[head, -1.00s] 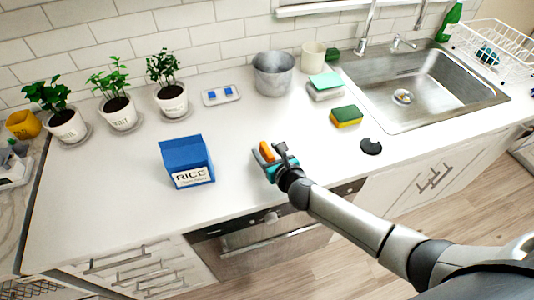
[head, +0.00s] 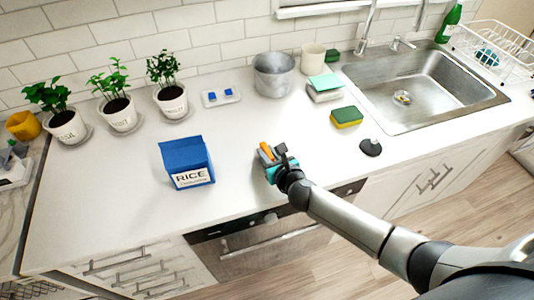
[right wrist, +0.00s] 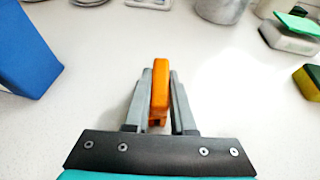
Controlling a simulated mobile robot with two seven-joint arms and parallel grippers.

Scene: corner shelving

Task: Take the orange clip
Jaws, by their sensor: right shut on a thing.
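The orange clip (right wrist: 160,85) is between the two grey fingers of my right gripper (right wrist: 158,100) in the right wrist view, and the fingers are shut on it. In the head view the orange clip (head: 266,149) shows as a small orange piece at the tip of my right gripper (head: 268,155). The gripper is over the white counter, to the right of the rice box. I cannot tell whether the clip touches the counter. My left gripper is not in view.
A blue rice box (head: 187,163) stands left of my right gripper. A metal pot (head: 274,75), a yellow-green sponge (head: 346,117) and a black stopper (head: 370,147) are behind and to the right. Potted plants (head: 119,110) line the wall. Counter between gripper and pot is clear.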

